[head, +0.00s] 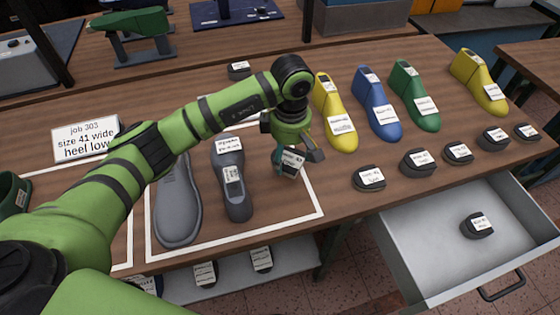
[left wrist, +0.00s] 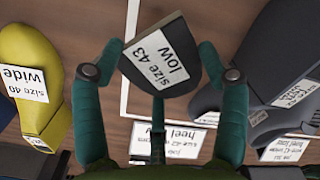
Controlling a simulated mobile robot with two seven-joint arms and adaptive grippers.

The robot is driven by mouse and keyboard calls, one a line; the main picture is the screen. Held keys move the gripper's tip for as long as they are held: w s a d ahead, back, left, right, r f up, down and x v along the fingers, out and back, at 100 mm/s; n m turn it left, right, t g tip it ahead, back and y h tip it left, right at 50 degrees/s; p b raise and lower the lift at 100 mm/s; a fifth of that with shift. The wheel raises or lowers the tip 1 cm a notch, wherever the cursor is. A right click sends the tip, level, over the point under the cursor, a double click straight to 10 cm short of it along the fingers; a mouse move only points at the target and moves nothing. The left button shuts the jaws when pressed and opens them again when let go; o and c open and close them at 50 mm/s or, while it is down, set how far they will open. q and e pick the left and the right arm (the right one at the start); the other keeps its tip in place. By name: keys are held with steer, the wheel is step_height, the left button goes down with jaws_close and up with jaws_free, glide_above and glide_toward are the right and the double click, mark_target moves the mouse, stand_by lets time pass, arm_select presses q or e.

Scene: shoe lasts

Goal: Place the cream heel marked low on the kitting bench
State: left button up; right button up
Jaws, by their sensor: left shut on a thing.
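My left gripper (head: 291,158) is shut on a dark grey heel (head: 293,162) over the right part of a white-outlined area. The left wrist view shows the heel (left wrist: 158,62) between the fingers, its white label reading "size 43 low". I cannot tell whether it touches the wooden bench (head: 270,205). A grey sole (head: 177,205) and a grey last (head: 233,180) lie left of it in the same outline. No heel in view looks clearly cream. My right gripper is not in view.
A job card (head: 86,139) reads "job 303 size 41 wide heel low". Yellow, blue (head: 377,105) and green (head: 412,95) lasts stand at the back right. Several dark labelled heels (head: 420,163) line the right edge. An open drawer (head: 430,255) holds one heel (head: 477,226).

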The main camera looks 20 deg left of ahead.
mark_target(281, 178)
arm_select(q)
steer(key=shift+s+a+f, duration=0.55)
steer(key=shift+s+a, duration=0.05)
steer(key=shift+a, duration=0.15)
steer(key=shift+s+f+p, duration=0.1)
steer(key=shift+f+p, duration=0.1)
steer(key=shift+p, duration=0.2)
step_height(281, 178, down, 4)
steer(key=shift+r+p, duration=0.1)
steer(key=shift+p, duration=0.65)
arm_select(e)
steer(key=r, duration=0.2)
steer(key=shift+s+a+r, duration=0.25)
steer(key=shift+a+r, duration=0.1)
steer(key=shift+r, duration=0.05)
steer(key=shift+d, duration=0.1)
arm_select(q)
steer(key=shift+f+b, duration=0.2)
steer(key=shift+b, duration=0.1)
steer(key=o, duration=1.2)
steer(key=shift+c, duration=0.2)
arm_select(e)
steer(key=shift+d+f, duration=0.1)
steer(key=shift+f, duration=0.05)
arm_select(q)
steer(key=shift+r, duration=0.1)
